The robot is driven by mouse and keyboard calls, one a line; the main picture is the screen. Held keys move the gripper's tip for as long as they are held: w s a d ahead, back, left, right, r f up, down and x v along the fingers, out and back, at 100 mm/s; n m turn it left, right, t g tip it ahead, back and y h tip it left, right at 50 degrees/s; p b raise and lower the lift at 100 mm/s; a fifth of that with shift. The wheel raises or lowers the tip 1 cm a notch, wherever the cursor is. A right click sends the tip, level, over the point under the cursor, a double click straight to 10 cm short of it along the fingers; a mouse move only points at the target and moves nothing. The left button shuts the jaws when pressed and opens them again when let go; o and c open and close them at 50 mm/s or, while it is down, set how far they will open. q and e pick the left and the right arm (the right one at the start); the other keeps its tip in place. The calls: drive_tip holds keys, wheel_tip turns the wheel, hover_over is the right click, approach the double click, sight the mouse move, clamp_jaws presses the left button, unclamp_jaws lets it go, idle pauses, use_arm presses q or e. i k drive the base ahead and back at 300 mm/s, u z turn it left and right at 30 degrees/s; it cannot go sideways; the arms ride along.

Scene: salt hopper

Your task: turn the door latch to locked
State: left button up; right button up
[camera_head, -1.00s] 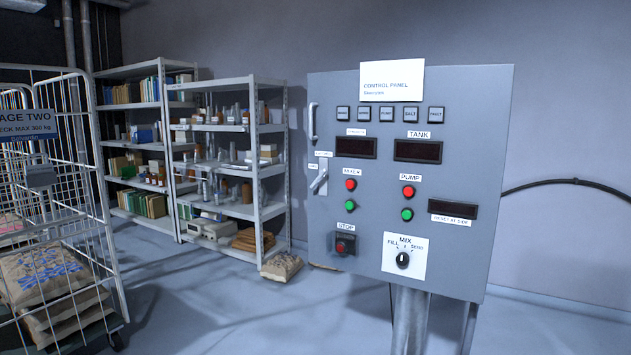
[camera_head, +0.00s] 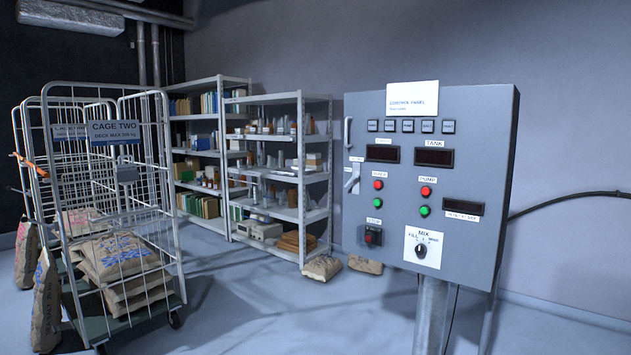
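The grey control panel (camera_head: 470,135) stands on a post at the right of the head view. The door latch (camera_head: 352,179) is a small light lever on a pale plate near the panel's left edge, below the vertical door handle (camera_head: 348,133). The lever looks tilted, but the small labels beside it are too blurred to read, so I cannot tell its setting. The panel door looks closed. Neither of my grippers is in view.
A wire cage trolley (camera_head: 118,190) marked CAGE TWO holds sacks (camera_head: 118,255) at left. Shelves (camera_head: 290,215) stand against the back wall. Sacks (camera_head: 322,268) lie on the floor by them. A black cable (camera_head: 570,198) runs right from the panel. The floor (camera_head: 270,320) in front is clear.

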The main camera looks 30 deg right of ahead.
sight(354, 179)
drive_tip(key=u, duration=0.15)
drive_tip(key=i, duration=1.5)
drive_tip(key=z, duration=0.75)
drive_tip(key=i, duration=1.5)
drive_tip(key=z, duration=1.25)
